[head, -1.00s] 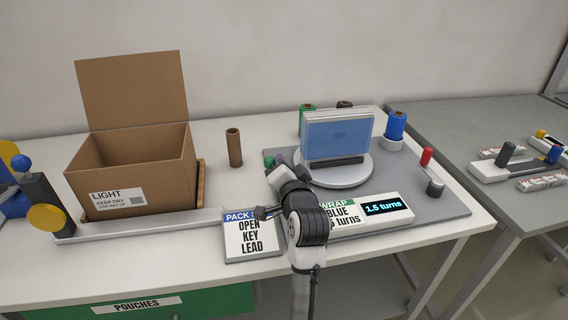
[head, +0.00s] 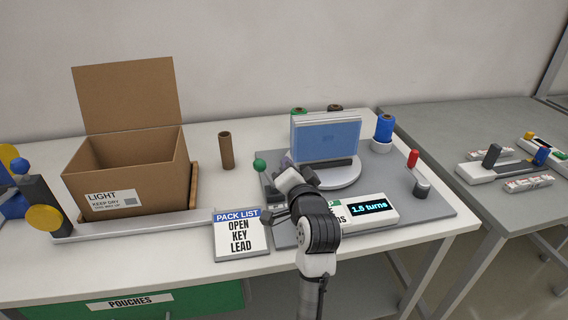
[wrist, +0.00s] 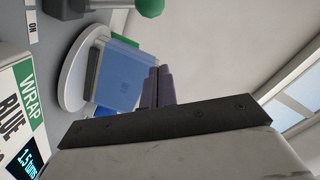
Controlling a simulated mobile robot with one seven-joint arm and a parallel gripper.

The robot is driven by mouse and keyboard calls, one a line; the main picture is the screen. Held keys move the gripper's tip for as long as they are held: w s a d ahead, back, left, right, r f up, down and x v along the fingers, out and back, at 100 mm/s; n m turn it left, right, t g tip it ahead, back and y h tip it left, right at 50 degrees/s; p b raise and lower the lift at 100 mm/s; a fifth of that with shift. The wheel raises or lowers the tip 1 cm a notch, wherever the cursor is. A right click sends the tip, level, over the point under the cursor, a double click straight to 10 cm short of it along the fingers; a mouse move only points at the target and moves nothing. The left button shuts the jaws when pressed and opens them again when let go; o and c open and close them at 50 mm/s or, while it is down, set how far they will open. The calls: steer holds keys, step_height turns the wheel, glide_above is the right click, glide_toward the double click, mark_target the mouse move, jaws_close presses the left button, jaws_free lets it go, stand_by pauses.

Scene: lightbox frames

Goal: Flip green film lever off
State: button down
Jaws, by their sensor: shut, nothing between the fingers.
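The green film lever shows as a green ball knob (head: 260,164) on a dark stem at the left edge of the grey wrapping mat. In the wrist view the green knob (wrist: 150,7) is at the top edge, with a grey stem beside it and an "ON" label (wrist: 32,22) to its left. My gripper (head: 285,160) is shut and empty, just right of the knob and apart from it. In the wrist view its closed fingers (wrist: 158,88) point up below the knob. The lever's base is partly hidden behind my gripper in the head view.
A blue-wrapped frame (head: 326,137) stands on the white turntable (head: 345,176) close to the right. A display box (head: 372,208) reads 1.5 turns. A red-topped lever (head: 413,158) is at the right. An open carton (head: 125,170) and a pack list (head: 240,238) are left.

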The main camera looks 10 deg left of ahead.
steer(key=b+v, duration=0.1)
steer(key=v, duration=0.5)
steer(key=shift+a, duration=0.15)
steer(key=shift+s+f, duration=0.1)
steer(key=shift+s, duration=0.05)
